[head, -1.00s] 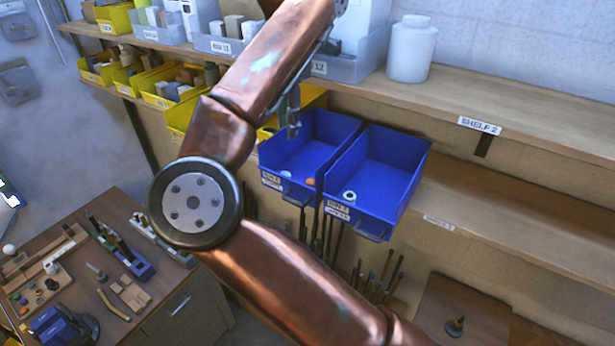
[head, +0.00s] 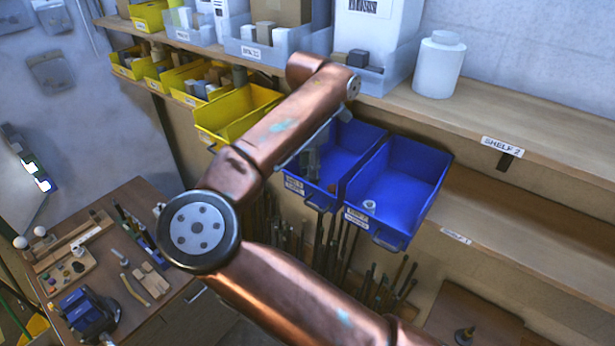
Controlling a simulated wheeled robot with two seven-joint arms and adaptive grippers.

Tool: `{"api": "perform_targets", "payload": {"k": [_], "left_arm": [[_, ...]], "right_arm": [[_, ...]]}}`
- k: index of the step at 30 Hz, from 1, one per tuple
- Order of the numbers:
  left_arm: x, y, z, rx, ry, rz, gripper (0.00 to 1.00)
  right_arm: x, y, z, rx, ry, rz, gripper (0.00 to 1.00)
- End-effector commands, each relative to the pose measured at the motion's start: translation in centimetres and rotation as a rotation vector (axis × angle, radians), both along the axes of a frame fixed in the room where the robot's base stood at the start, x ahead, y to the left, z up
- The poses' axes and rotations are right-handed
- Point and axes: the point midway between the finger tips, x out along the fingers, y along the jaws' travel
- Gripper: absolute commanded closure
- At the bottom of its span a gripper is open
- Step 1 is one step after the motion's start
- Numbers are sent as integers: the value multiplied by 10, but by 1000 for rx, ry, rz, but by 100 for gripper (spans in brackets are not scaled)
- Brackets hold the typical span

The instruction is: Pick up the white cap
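My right arm crosses the view, and its grey gripper (head: 312,168) reaches down into the left blue bin (head: 350,150). The fingertips are small and dark here, so I cannot tell whether they are open or shut or hold anything. No white cap shows clearly in that bin now; the gripper covers part of its front. A small reddish-orange piece (head: 332,188) lies beside the gripper. In the right blue bin (head: 405,180) a small white ring-shaped piece (head: 369,206) lies near the front; I cannot tell if it is a cap. My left gripper is not in view.
Yellow bins (head: 235,112) stand left of the blue bins. A white jar (head: 439,66) stands on the upper shelf (head: 510,118), above and behind the bins. Dark rods (head: 385,285) stand below. A workbench (head: 140,200) with small parts is at the left.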

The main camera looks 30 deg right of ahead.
Motion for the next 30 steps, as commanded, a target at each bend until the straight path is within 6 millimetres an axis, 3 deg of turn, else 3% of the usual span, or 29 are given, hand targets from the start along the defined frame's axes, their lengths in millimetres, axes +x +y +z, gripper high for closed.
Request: {"api": "perform_targets", "payload": {"k": [8,16,30], "left_arm": [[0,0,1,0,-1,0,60],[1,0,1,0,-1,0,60],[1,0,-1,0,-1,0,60]], "right_arm": [[0,0,-5,0,-1,0,72],[0,0,-5,0,-1,0,90],[1,0,2,0,-2,1,91]]}}
